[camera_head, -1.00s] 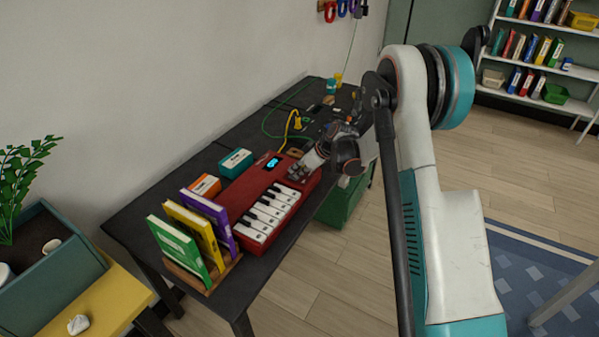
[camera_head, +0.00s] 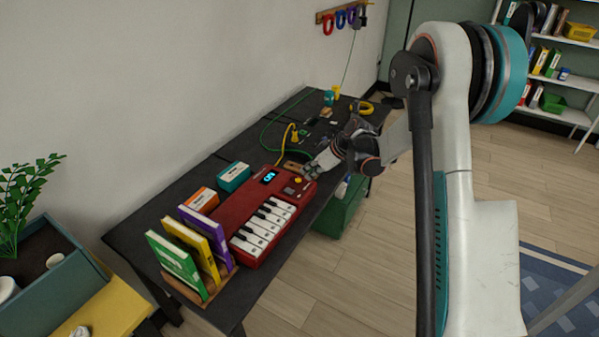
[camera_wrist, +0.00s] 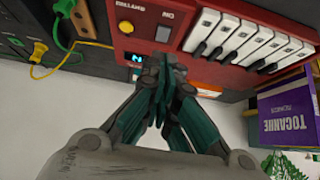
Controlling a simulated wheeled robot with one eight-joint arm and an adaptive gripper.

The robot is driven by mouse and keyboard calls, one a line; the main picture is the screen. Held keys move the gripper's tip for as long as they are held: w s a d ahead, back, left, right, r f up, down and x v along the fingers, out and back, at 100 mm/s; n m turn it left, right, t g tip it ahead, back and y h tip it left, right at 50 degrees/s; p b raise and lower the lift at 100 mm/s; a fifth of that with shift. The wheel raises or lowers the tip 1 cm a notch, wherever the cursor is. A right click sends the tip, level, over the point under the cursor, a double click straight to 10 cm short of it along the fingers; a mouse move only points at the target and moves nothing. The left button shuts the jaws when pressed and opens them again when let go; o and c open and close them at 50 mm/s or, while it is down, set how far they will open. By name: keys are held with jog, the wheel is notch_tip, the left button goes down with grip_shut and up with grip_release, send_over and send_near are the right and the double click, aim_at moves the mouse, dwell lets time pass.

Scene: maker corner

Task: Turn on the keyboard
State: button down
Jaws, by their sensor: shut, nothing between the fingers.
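The red keyboard (camera_head: 226,213) lies on the dark table, with white and black keys along its near side. Its small display (camera_head: 269,177) is lit with cyan digits. A yellow knob (camera_head: 298,180) and a grey square button (camera_head: 289,190) sit at its far right end. My gripper (camera_head: 307,173) is shut and empty at that end, close to the knob. In the wrist view, my shut fingertips (camera_wrist: 168,62) show in front of the keyboard (camera_wrist: 200,73), close to the grey button (camera_wrist: 163,33), beside an "ON" label. They partly cover the display (camera_wrist: 136,58). Contact cannot be told.
Upright books (camera_head: 190,244) stand in a wooden holder at the keyboard's left end. A teal box (camera_head: 233,177) and an orange box (camera_head: 202,200) lie behind it. Yellow and green cables (camera_head: 285,133) lie beyond. A green bin (camera_head: 342,212) stands below.

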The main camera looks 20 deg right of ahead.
jog(key=shift+v, duration=0.85)
jog(key=shift+s+d+f, duration=0.1)
jog(key=shift+s, duration=0.05)
jog(key=s+a+r+m+h, duration=0.3)
jog(key=s+a+r+m, duration=0.1)
jog(key=s+r, duration=1.15)
jog(key=s+r+m+t+h, duration=0.1)
jog(key=s+m, duration=0.4)
jog(key=s, duration=1.7)
jog(key=shift+a+r+t+h, duration=0.4)
jog(key=shift+r+h, duration=0.3)
jog(key=shift+r, duration=0.05)
